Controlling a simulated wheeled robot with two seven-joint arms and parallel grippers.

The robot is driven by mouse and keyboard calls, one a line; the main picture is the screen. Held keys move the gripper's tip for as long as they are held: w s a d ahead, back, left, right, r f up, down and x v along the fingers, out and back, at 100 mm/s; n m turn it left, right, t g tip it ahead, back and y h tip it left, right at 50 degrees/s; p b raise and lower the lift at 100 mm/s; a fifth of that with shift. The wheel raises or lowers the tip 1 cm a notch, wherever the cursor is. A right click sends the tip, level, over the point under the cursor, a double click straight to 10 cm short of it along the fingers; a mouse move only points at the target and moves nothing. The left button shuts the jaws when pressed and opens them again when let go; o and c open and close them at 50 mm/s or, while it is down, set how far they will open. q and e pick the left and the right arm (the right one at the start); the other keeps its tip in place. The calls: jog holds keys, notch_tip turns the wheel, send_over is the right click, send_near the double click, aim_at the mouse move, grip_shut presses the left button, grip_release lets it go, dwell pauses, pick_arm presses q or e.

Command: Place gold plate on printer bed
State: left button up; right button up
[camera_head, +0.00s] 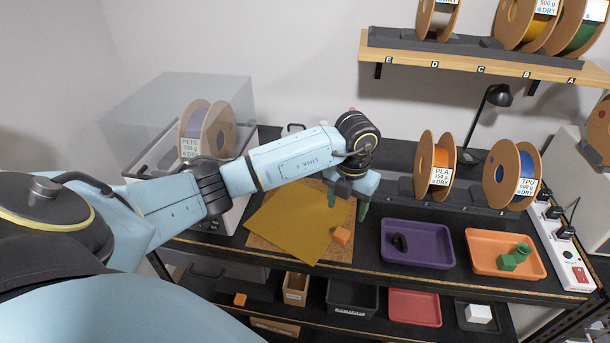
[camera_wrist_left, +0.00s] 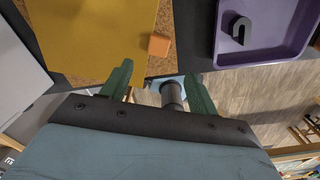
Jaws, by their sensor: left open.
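The gold plate (camera_head: 287,222) lies flat and askew on a brown cork-like mat (camera_head: 262,242) on the black bench. The plate also fills the upper left of the left wrist view (camera_wrist_left: 85,35). A small orange cube (camera_head: 342,235) sits by the plate's right edge; it also shows in the left wrist view (camera_wrist_left: 158,44). My left gripper (camera_head: 347,205) is open and empty, just above the right side of the mat. Its green fingers show in the left wrist view (camera_wrist_left: 160,84). No printer bed can be made out for certain. My right gripper is not in view.
A purple tray (camera_head: 418,260) with a dark hook-shaped part and an orange tray (camera_head: 482,268) with green parts stand to the right. Filament spools (camera_head: 433,165) stand behind. A power strip (camera_head: 562,255) lines the right edge. Bins fill the lower shelf.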

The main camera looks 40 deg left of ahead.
pick_arm(q)
send_over(342, 233)
jog(key=f, duration=0.4)
jog(key=shift+d+f, duration=0.1)
jog(key=shift+d, duration=0.1)
jog(key=f+p, duration=0.1)
jog(key=f, duration=0.4)
jog(key=shift+a+f, duration=0.1)
jog(key=shift+a, duration=0.1)
jog(key=c, duration=1.2)
jog(key=shift+c, duration=0.5)
